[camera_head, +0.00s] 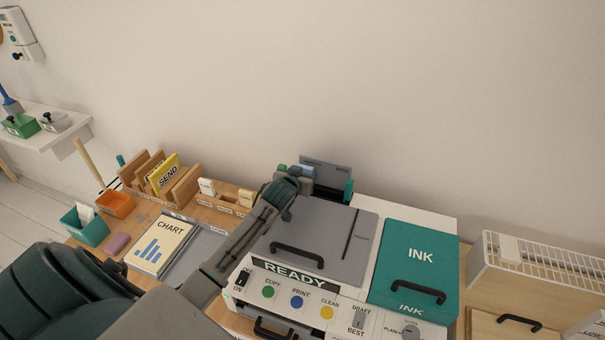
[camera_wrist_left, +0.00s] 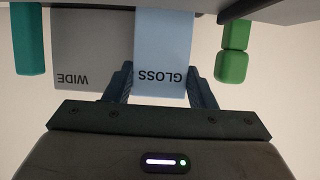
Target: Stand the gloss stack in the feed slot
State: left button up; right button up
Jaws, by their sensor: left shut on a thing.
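The gloss stack (camera_wrist_left: 162,50) is light blue and labelled GLOSS, shown upside down in the left wrist view. My left gripper (camera_wrist_left: 160,82) is shut on it, with one dark finger at each side. In the head view my left gripper (camera_head: 290,186) is behind the printer lid, and a small bit of the stack (camera_head: 307,171) shows beyond it. The stack is in front of the feed slot's grey back plate (camera_wrist_left: 85,45), marked WIDE, between a teal guide (camera_wrist_left: 29,40) and green blocks (camera_wrist_left: 232,55). Whether its edge touches the slot floor is hidden. My right gripper is out of view.
The printer (camera_head: 325,240) has a grey lid with a black handle and a READY panel. A teal INK cover (camera_head: 415,262) is at its right. A CHART pad (camera_head: 160,246), a SEND card (camera_head: 163,174) and wooden holders stand left. A white wire rack (camera_head: 540,262) is right.

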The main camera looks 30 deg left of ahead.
pick_arm(q)
jog(key=shift+f+b, duration=0.35)
jog(key=shift+f, duration=0.4)
jog(key=shift+r, duration=0.15)
jog(key=shift+r+p, duration=1.05)
jog(key=shift+p, duration=0.05)
jog(key=shift+r+p, duration=0.9)
jog(key=shift+r, duration=0.05)
jog(key=shift+p, duration=0.35)
jog(key=shift+f+b, duration=0.3)
jog(key=shift+f, duration=0.25)
dwell(0.3)
jog(key=shift+f+b, duration=0.95)
jog(key=shift+f, duration=0.6)
jog(key=o, duration=1.1)
jog(key=shift+c, duration=0.2)
jog(key=shift+s, duration=0.1)
